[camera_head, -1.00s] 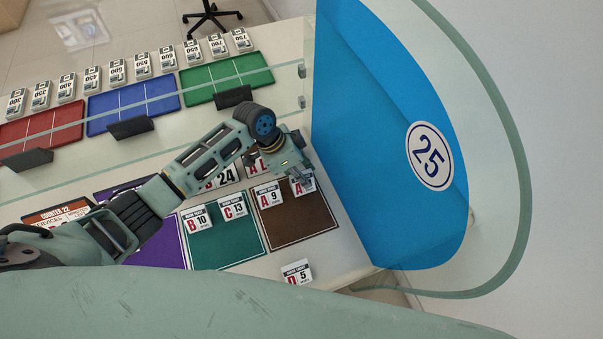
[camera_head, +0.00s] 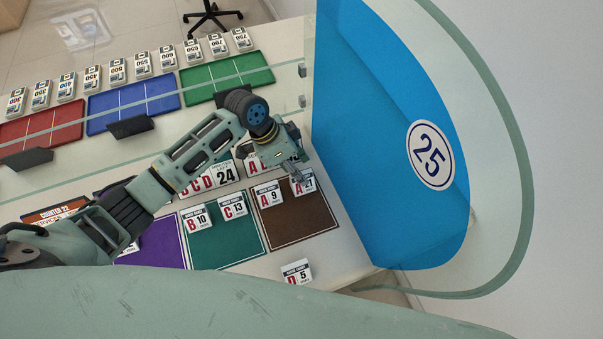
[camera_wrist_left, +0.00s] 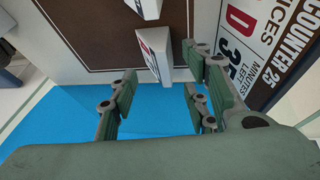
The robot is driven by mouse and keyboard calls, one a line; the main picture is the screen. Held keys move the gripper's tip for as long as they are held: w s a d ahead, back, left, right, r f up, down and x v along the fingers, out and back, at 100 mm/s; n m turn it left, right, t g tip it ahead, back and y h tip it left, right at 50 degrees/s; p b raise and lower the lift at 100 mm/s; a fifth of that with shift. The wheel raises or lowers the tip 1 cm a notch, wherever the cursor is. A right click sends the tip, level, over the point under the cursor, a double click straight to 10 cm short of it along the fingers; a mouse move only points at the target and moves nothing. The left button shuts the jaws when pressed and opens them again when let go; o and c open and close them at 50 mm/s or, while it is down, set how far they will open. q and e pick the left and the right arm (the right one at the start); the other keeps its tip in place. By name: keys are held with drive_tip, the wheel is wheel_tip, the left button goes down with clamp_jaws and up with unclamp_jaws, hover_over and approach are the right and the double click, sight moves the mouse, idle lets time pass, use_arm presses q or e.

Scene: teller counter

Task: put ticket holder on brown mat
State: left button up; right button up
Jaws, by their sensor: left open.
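The brown mat (camera_head: 300,220) lies at the right end of the row of mats, and its dark surface shows in the wrist view (camera_wrist_left: 85,30). Two white ticket holders stand on its upper part: A 9 (camera_head: 268,195) and A 27 (camera_head: 308,183). My left gripper (camera_head: 297,177) is open at the upper left edge of A 27, partly in front of it. In the wrist view, the nearer ticket holder (camera_wrist_left: 157,57) stands just beyond the open fingers (camera_wrist_left: 158,100), with nothing between them. Another ticket holder, D 5 (camera_head: 297,272), is on the white counter below the mat.
The green mat (camera_head: 225,240) beside it bears holders B 10 (camera_head: 196,219) and C 13 (camera_head: 232,206). A blue partition (camera_head: 375,150) rises close on the right. A counter sign (camera_wrist_left: 265,40) stands near the fingers. Purple mat (camera_head: 162,245) lies left.

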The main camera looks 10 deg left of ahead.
use_arm(q)
drive_tip(key=v, duration=0.8)
drive_tip(key=shift+a+r+b, duration=0.2)
drive_tip(key=shift+r+b, duration=0.2)
